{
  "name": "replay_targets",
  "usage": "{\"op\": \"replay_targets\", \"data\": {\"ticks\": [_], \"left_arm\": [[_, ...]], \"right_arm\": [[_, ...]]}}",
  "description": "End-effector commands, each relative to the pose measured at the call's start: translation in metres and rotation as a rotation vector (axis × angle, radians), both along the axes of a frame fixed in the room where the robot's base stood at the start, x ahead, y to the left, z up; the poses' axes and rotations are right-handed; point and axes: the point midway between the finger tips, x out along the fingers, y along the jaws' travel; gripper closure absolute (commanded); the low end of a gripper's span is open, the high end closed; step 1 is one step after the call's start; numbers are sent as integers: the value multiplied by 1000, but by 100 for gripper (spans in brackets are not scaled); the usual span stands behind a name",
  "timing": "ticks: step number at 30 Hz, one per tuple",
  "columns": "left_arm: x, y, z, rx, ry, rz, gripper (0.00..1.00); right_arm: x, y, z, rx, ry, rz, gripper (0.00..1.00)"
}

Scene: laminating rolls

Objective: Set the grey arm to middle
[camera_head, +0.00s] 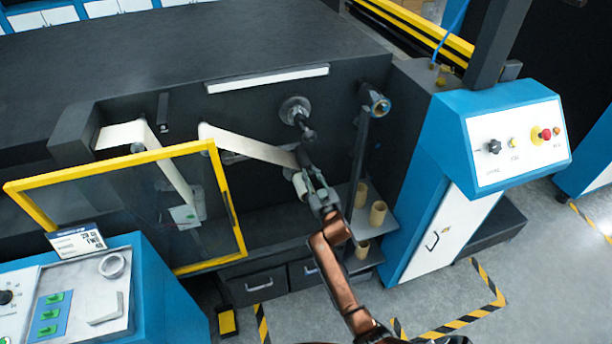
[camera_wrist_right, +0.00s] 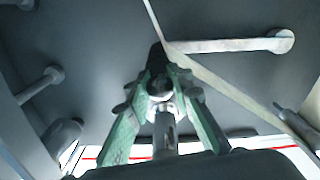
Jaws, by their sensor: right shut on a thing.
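The grey arm (camera_head: 307,133) hangs down from a round flange on the dark machine front, in the head view. My right gripper (camera_head: 304,168) is shut on its lower end, beside the point where the cream web (camera_head: 250,147) reaches it. In the right wrist view the green fingers of my right gripper (camera_wrist_right: 160,72) close around a dark piece, and their tips largely hide it. The web (camera_wrist_right: 235,90) runs past on the right there. The exact angle of the grey arm is hard to tell behind the gripper. My left gripper is not in view.
A yellow-framed clear guard (camera_head: 214,190) stands open at the left. A dark upright lever (camera_head: 358,150) and cardboard cores (camera_head: 378,214) on a shelf are to the right of my gripper. A blue control cabinet (camera_head: 425,205) stands further right.

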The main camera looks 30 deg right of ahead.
Motion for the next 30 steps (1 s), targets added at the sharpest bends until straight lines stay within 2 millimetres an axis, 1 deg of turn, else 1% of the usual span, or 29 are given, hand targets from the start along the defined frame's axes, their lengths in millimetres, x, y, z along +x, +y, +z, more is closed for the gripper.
{"op": "replay_targets", "data": {"ticks": [4,5,12,20,23,26,30], "left_arm": [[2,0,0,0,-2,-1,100],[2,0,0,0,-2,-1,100],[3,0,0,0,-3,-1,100],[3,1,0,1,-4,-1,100],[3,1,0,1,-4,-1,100],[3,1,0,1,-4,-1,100],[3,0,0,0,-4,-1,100]], "right_arm": [[0,1,0,0,-1,1,100],[0,1,0,0,0,1,78],[1,1,-1,0,0,2,62],[0,1,-1,-1,1,2,62],[-4,1,-1,-1,1,2,62],[-17,2,-2,-1,2,1,62],[-44,6,-3,-1,2,2,62]]}}
